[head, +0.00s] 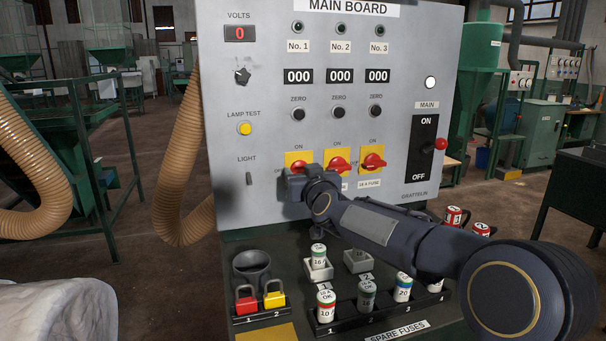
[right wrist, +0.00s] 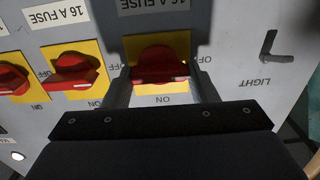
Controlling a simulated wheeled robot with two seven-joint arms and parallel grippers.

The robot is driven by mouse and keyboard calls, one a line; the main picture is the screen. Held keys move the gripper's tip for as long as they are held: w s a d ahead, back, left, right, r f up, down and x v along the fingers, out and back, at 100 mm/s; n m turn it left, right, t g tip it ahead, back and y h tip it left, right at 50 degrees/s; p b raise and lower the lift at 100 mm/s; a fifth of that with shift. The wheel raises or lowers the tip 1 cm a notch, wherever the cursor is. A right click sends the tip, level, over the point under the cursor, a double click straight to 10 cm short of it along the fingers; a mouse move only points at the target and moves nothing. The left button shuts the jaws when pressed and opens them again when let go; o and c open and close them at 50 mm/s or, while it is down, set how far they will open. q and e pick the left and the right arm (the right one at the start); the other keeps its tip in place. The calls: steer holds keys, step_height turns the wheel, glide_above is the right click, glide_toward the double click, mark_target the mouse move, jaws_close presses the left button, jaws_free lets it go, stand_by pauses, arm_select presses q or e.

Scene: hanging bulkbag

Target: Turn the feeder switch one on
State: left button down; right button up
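The grey main board (head: 225,130) carries three red rotary feeder switches on yellow plates below the ZERO buttons. Feeder switch one (head: 298,157) is the leftmost in the head view, with most of its red knob hidden behind my right gripper (head: 301,180). In the right wrist view, seen upside down, its red knob (right wrist: 160,66) lies crosswise, toward an OFF mark. My right gripper's fingers (right wrist: 161,80) are spread, one on each side of this knob. I cannot tell whether they touch it. My left gripper is not in view.
Switch two (head: 338,164) and switch three (head: 373,161) sit close to the right. The black main switch (head: 422,149) is farther right. Below, a shelf holds fuses (head: 326,305), a red padlock (head: 246,300) and a yellow padlock (head: 274,295). A beige hose (head: 181,165) hangs at the left.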

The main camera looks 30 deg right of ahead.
steer(key=c, duration=0.3)
steer(key=shift+d+f+m+b, duration=0.1)
steer(key=shift+m+b, duration=0.95)
steer(key=shift+m, duration=3.4)
steer(key=shift+d+f+m+b, duration=0.1)
steer(key=shift+m+b, duration=0.95)
steer(key=shift+m, duration=3.4)
steer(key=o, duration=1)
steer(key=shift+s+r, duration=0.1)
steer(key=shift+s, duration=0.05)
